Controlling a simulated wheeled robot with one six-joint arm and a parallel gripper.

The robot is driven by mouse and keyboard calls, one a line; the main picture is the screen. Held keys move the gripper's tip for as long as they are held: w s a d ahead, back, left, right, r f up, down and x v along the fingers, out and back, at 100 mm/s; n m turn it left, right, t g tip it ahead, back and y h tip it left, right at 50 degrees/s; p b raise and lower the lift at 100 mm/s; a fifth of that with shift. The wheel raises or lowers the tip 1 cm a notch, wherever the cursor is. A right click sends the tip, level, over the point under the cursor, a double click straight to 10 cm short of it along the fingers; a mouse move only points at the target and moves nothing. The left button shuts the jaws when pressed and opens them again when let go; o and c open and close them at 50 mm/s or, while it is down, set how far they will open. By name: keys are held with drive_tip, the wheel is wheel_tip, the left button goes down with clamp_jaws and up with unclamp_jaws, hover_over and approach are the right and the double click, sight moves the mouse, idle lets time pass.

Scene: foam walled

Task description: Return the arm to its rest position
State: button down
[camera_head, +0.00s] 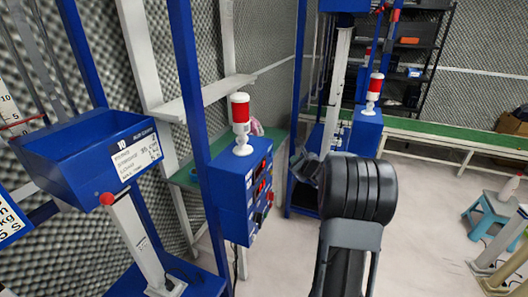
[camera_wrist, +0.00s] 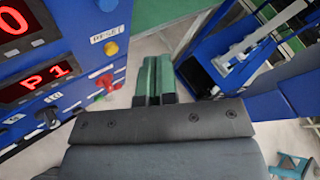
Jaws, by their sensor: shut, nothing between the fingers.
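My arm (camera_head: 352,220) rises from the bottom of the head view, right of centre, and bends at a thick black joint. My gripper (camera_wrist: 154,78) shows in the wrist view with its two green fingers together and nothing between them. In the head view only a small part of its end shows, left of the black joint; the rest is hidden. The gripper is to the right of a blue control box (camera_head: 243,193) with red displays, apart from it as far as I can tell.
A red-and-white signal lamp (camera_head: 241,123) stands on the control box. A blue bin (camera_head: 92,155) is at left on a white post. Blue frame posts (camera_head: 197,100) stand close by. A green bench (camera_head: 455,134) runs along the back. Open floor (camera_head: 425,225) lies to the right, with a blue stool (camera_head: 492,212).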

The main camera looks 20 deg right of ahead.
drive_tip(key=s+a+f+n+g+y, duration=0.25)
drive_tip(key=s+a+n+g, duration=0.25)
drive_tip(key=s+a+n, duration=0.3)
drive_tip(key=s+a+f+n+g+y, duration=0.2)
drive_tip(key=s+a+n+g+y, duration=0.15)
drive_tip(key=s+a+n, duration=0.45)
drive_tip(key=s+a+r+n+g+h, duration=0.1)
drive_tip(key=s+a+r+n+h, duration=0.1)
drive_tip(key=s+a+n, duration=0.3)
drive_tip(key=s+a+r+n+g+h, duration=0.1)
drive_tip(key=s+a+r+n+h, duration=0.1)
drive_tip(key=s+a+n, duration=0.3)
drive_tip(key=shift+s+r+n+h, duration=0.4)
drive_tip(key=shift+n+h, duration=0.5)
drive_tip(key=shift+n, duration=1.4)
